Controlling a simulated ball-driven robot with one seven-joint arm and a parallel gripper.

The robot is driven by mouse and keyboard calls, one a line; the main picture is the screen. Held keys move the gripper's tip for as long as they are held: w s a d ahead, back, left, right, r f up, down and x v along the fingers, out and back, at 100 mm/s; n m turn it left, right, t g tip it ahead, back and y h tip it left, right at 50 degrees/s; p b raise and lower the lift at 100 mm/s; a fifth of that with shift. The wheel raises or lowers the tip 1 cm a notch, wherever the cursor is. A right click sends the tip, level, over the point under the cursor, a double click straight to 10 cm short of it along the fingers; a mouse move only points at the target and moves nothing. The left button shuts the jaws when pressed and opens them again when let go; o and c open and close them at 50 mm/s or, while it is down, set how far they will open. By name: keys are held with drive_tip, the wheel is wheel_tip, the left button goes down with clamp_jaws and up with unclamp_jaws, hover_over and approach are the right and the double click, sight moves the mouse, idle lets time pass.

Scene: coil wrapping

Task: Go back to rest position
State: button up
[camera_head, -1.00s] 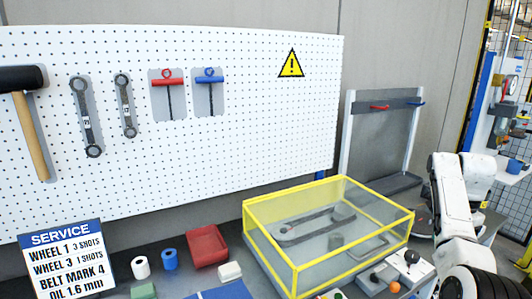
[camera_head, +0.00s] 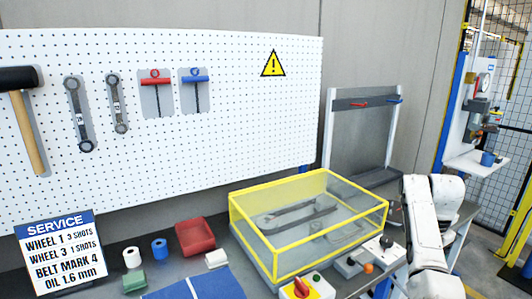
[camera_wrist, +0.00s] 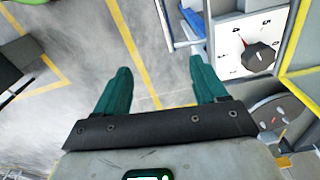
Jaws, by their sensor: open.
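My gripper (camera_wrist: 162,92) shows in the wrist view with its two green fingers spread apart and nothing between them. Below the fingers is grey floor with yellow lines. In the head view my white arm stands at the right, beside the bench; the gripper itself cannot be made out there. A yellow-framed clear cover (camera_head: 308,225) encloses a belt drive on the bench, left of my arm.
A control box with a red knob (camera_head: 307,288) and a joystick box (camera_head: 386,243) stand near my arm. Open floor (camera_wrist: 150,60) lies under my gripper.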

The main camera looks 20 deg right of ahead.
drive_tip(key=s+a+f+n, duration=0.4)
drive_tip(key=a+f, duration=0.4)
drive_tip(key=a, duration=0.2)
drive_tip(key=s+a+f+n, duration=0.3)
drive_tip(key=a+f+n, duration=0.1)
drive_tip(key=a+f, duration=0.45)
drive_tip(key=s+a+n+t, duration=0.1)
drive_tip(key=s+a+n, duration=0.8)
drive_tip(key=s+a, duration=0.8)
drive_tip(key=shift+s+a+n, duration=0.25)
drive_tip(key=shift+s+n, duration=0.15)
drive_tip(key=shift+s, duration=0.25)
